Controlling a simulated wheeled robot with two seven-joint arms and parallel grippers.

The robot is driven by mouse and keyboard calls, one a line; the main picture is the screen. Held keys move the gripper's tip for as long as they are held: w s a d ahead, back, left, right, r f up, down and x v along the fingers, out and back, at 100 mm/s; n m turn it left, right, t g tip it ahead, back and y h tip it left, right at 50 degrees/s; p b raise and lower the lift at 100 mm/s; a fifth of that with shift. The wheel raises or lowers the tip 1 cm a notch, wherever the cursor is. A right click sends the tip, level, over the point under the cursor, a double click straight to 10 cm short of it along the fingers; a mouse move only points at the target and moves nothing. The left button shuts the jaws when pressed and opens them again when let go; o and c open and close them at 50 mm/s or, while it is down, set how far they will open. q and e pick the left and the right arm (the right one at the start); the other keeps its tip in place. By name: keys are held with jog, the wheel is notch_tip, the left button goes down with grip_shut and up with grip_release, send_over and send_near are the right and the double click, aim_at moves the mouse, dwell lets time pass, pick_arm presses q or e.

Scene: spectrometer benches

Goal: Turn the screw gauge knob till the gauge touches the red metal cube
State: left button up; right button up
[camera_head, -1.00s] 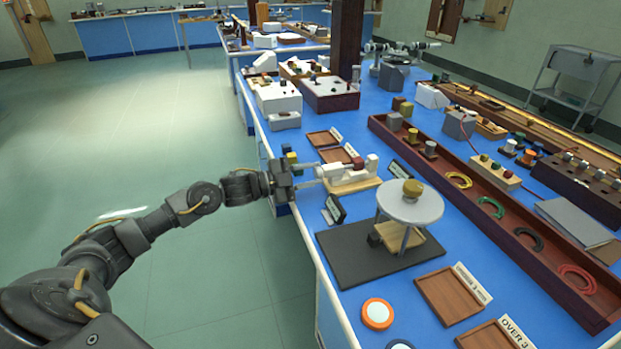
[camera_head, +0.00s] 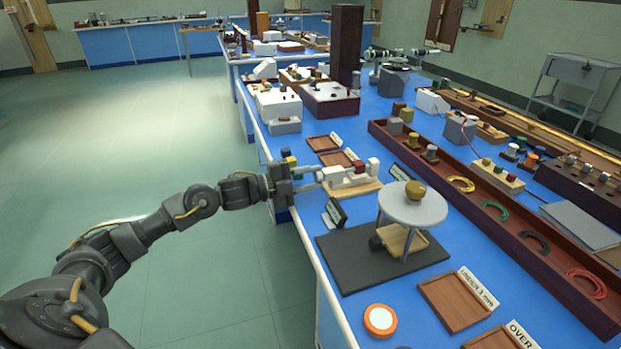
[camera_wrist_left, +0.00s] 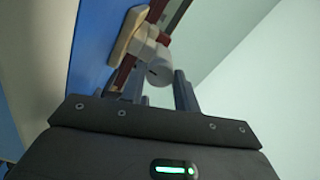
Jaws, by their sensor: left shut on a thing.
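The screw gauge (camera_head: 336,178) is a white frame on a pale wooden base, near the left edge of the blue bench. The red metal cube (camera_head: 358,166) sits between its white parts; whether the gauge touches it is too small to tell. My left gripper (camera_head: 316,179) comes in from the left and is shut on the gauge knob at the near-left end. In the left wrist view the pale round knob (camera_wrist_left: 159,71) shows at the fingertips, with the gauge base behind it. My right gripper is not in view.
Wooden trays (camera_head: 323,143) lie behind the gauge. A small dark sign (camera_head: 336,212) and a round grey-topped stand (camera_head: 411,211) on a black mat stand in front. Small coloured blocks (camera_head: 288,157) show behind my gripper. A long brown tray (camera_head: 470,204) lies right. The floor left is open.

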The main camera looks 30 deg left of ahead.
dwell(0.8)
pick_arm(q)
jog(key=o, duration=1)
jog(key=shift+c, duration=0.2)
jog(key=shift+s+a, duration=0.25)
jog(key=shift+s, duration=0.05)
jog(key=v, duration=1)
jog(key=shift+b, duration=0.35)
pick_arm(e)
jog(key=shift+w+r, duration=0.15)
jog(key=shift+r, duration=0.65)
